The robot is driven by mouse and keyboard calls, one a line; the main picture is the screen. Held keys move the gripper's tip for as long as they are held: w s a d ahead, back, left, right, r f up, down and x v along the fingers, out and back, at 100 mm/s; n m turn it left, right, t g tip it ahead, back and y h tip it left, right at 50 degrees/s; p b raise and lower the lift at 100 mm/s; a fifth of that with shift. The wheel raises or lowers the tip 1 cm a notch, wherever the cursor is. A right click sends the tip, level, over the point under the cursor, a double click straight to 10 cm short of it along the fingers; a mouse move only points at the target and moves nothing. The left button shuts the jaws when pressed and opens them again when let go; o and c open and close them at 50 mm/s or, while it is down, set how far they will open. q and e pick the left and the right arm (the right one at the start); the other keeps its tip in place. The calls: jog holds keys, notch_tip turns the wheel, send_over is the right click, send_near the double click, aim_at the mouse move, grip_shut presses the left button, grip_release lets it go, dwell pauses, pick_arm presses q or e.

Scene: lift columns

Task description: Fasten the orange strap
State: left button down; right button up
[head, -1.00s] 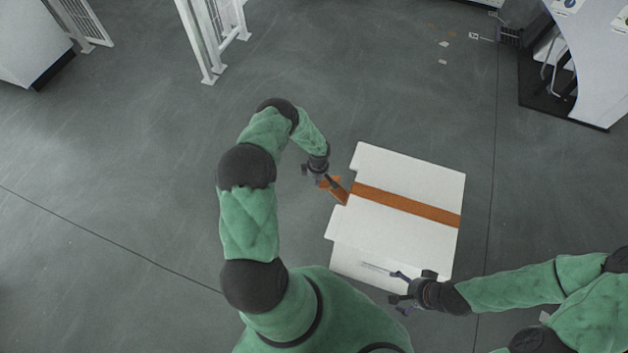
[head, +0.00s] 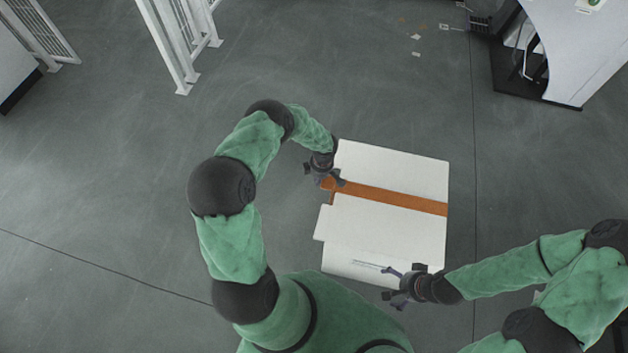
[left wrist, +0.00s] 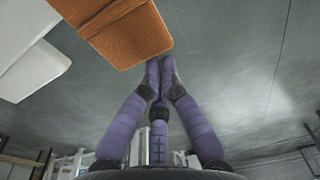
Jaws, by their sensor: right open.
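A white box (head: 385,238) lies on the floor, with the orange strap (head: 395,200) across its top. The strap's left end reaches past the box's left edge by my left gripper (head: 328,181), and a short orange piece shows below it. In the left wrist view the strap (left wrist: 110,30) fills the upper left, its blunt end close to the fingertips. The fingertips of my left gripper (left wrist: 157,66) are drawn together with no strap seen between them; I cannot tell whether they touch it. My right gripper (head: 394,286) is open at the box's near right edge.
White railings (head: 172,45) stand at the upper left, and a white console (head: 575,50) at the upper right. Small scraps (head: 416,54) lie on the floor behind the box. The grey floor around the box is mostly clear.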

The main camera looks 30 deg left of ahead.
pick_arm(q)
jog(key=shift+w+d+r, duration=0.2)
jog(key=shift+w+d, duration=0.15)
jog(key=shift+d, duration=0.15)
pick_arm(e)
jog(key=shift+a+f, duration=0.1)
pick_arm(q)
jog(key=shift+a, duration=0.1)
pick_arm(e)
jog(key=shift+f, duration=0.1)
pick_arm(q)
jog(key=s+a+b, duration=0.2)
jog(key=a, duration=0.2)
jog(key=d+r+p, duration=0.1)
jog(key=r, duration=0.1)
jog(key=w+d+r+p, duration=0.1)
jog(key=d+r, duration=0.1)
jog(key=d+r+p, duration=0.1)
jog(key=r, duration=0.1)
jog(key=shift+w+d+r, duration=0.25)
jog(key=shift+w+d, duration=0.05)
jog(key=shift+w, duration=0.1)
jog(key=shift+w+d+r, duration=0.1)
jog(key=shift+d+r, duration=0.35)
jog(key=shift+d, duration=0.05)
pick_arm(e)
jog(key=shift+s+a+r, duration=0.1)
jog(key=shift+s+r, duration=0.6)
jog(key=shift+r, duration=0.15)
